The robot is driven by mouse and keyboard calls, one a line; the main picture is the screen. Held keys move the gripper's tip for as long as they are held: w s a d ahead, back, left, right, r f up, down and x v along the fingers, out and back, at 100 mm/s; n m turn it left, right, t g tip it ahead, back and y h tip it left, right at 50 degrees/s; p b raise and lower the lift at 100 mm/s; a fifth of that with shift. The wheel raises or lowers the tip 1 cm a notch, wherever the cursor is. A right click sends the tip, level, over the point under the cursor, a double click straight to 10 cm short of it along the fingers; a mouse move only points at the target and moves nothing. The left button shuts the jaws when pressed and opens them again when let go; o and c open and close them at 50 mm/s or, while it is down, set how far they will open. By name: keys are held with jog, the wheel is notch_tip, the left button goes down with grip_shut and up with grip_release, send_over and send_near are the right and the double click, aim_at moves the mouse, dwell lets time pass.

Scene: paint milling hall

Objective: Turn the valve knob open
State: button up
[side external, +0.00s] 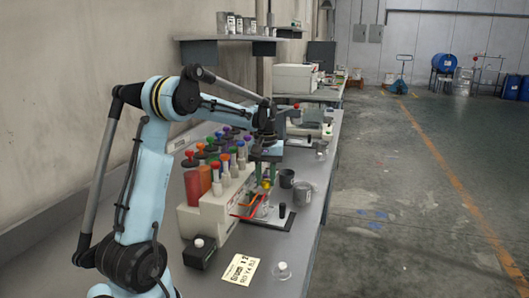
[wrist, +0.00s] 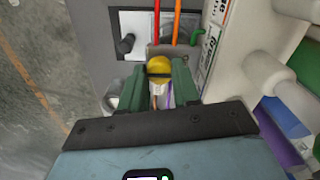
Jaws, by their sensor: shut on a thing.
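The valve knob (wrist: 158,66) is a round yellow piece with a dark bar across it, seen between my two green fingers in the wrist view. In the side view a small yellow spot, the knob (side external: 265,184), shows just below my gripper (side external: 264,167). My gripper (wrist: 158,76) is shut on the knob from both sides, pointing down in the side view. The fingers hide the knob's sides, and how far it is turned cannot be told. Below it a clear vessel (side external: 262,206) stands beside red and orange sticks (side external: 247,208).
A white rack (side external: 205,217) of coloured-capped bottles stands close to the left. Metal cups (side external: 302,193) and a black cylinder (side external: 282,211) stand to the right. A label card (side external: 240,269) and clear dish (side external: 282,271) lie in front. The bench's right edge is near.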

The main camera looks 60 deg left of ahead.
aim_at(266, 181)
dwell(0.5)
jog(key=o, duration=1.1)
jog(key=shift+c, duration=0.2)
jog(key=shift+r, duration=0.1)
notch_tip(266, 181, up, 12)
jog(key=s+d+f+m+t+y, duration=0.1)
jog(key=d+m+t, duration=0.15)
jog(key=d, duration=0.55)
jog(key=d+f+m+t, duration=0.1)
jog(key=d+m, duration=0.2)
jog(key=d, duration=0.5)
jog(key=s+d+f+m+t, duration=0.2)
jog(key=s+d+f+m, duration=0.1)
jog(key=d, duration=0.2)
jog(key=s+d+f+m+t+h, duration=0.1)
jog(key=s+d+f+m, duration=0.2)
jog(key=d, duration=0.3)
jog(key=shift+s+f+t, duration=0.35)
jog(key=shift+f, duration=0.45)
